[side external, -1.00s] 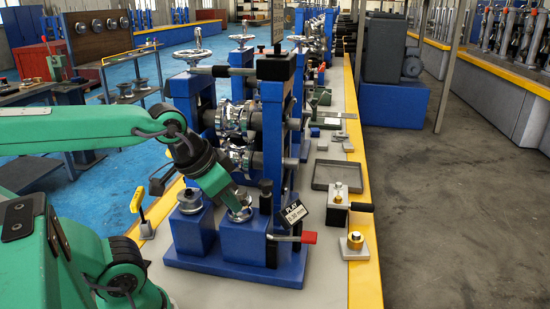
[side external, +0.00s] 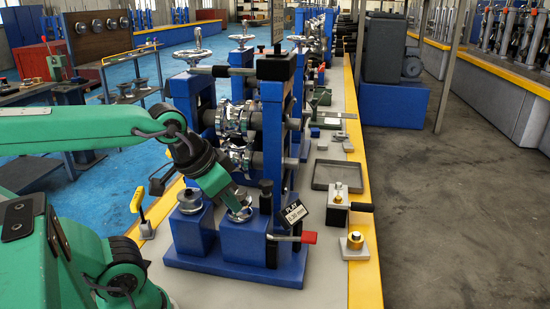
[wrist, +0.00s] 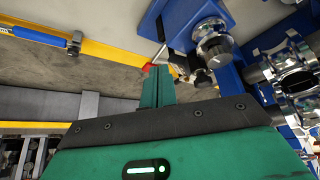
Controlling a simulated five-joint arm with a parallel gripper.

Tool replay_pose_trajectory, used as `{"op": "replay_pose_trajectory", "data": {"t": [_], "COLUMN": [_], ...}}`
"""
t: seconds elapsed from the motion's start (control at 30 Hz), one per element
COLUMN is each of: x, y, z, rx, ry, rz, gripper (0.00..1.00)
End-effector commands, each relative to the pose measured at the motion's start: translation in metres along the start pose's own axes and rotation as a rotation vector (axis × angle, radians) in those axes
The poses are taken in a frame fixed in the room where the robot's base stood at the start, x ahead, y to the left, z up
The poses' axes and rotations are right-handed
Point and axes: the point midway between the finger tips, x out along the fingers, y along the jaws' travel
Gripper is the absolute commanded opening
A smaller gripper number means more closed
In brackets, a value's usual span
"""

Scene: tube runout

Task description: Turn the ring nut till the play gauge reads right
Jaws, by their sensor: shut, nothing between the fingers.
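My gripper (side external: 236,203) reaches down to the shiny ring nut (side external: 241,215) on top of the front blue block and covers part of it. In the wrist view my gripper's green fingers (wrist: 159,85) are together, with nothing between them. I cannot tell whether they touch the nut. The play gauge (side external: 293,213) is a small black tilted plate right of the block, with white figures too small to read surely. A chrome round part (wrist: 213,43) on blue shows above right of the fingers in the wrist view; I cannot tell if it is the same nut.
A red-handled lever (side external: 307,237) sticks out right of the block. A second blue block with a metal knob (side external: 190,200) stands at left. Chrome rolls (side external: 238,120) sit in the blue stand behind. A grey tray (side external: 337,176) and brass-topped fixture (side external: 355,241) lie on the bench at right.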

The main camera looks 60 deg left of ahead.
Motion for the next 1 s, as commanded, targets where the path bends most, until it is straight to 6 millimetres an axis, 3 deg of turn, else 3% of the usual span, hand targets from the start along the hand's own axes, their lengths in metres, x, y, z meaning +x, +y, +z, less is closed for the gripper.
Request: {"op": "replay_pose_trajectory", "data": {"t": [0.5,0.57,0.8,1.0], "x": [0.000,0.000,-0.002,-0.006], "y": [0.000,0.000,-0.004,-0.017], "z": [0.000,0.000,-0.005,-0.020], "rx": [0.000,0.000,0.041,0.172], "ry": [0.000,0.000,-0.028,-0.109], "rz": [0.000,0.000,-0.008,-0.018], "gripper": [0.00,0.08,0.55,0.55]}}
